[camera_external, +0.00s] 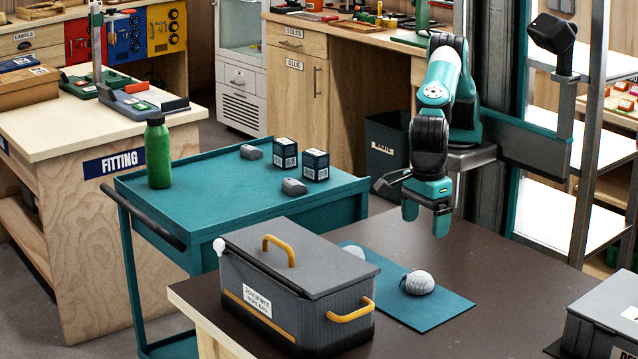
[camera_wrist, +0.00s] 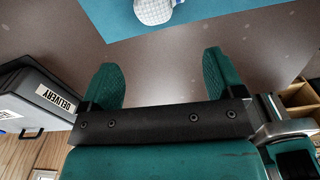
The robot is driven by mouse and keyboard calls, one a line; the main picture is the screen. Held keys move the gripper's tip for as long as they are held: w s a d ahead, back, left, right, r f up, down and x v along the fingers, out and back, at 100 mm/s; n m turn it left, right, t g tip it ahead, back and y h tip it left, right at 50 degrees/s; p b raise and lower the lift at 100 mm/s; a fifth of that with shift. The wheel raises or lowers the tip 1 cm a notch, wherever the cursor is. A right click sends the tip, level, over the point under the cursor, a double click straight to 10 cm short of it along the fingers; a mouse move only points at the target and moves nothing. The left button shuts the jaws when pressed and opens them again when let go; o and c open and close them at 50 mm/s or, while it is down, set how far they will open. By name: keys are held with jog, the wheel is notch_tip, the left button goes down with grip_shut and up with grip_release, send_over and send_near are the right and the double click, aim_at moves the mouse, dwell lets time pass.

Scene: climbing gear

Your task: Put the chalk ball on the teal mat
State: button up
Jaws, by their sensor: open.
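A white, knobbly rounded thing with a dark tie at one end, which looks like the chalk ball (camera_external: 418,283), lies on the teal mat (camera_external: 450,303). A second pale rounded thing (camera_external: 354,250) is on the mat's far part, mostly hidden by the grey box. My gripper (camera_external: 426,214) is open and empty, pointing down above the table behind the mat, apart from both. In the wrist view the gripper (camera_wrist: 159,78) has nothing between its fingers. A white textured ball (camera_wrist: 153,10) on the mat (camera_wrist: 112,22) is cut off by the top edge there.
A grey lidded box (camera_external: 295,285) with yellow handles stands left of the mat and covers part of it. Another grey case (camera_external: 600,315) is at the right edge. A teal cart (camera_external: 225,190) with a green bottle stands beyond. The brown tabletop (camera_external: 500,260) right of the mat is clear.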

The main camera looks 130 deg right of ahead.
jog(key=s+d+r+m+y, duration=0.2)
jog(key=s+d+r+m, duration=0.8)
jog(key=s+d+m, duration=0.4)
jog(key=s+d+f+m+y, duration=0.1)
jog(key=s+d+m, duration=0.1)
jog(key=s+m, duration=0.5)
jog(key=s+d+m+y, duration=0.1)
jog(key=s+d+m, duration=0.2)
jog(key=s+m, duration=0.4)
jog(key=s, duration=0.2)
jog(key=shift+s+d+f, duration=0.25)
jog(key=shift+s+f, duration=0.1)
jog(key=shift+r, duration=0.1)
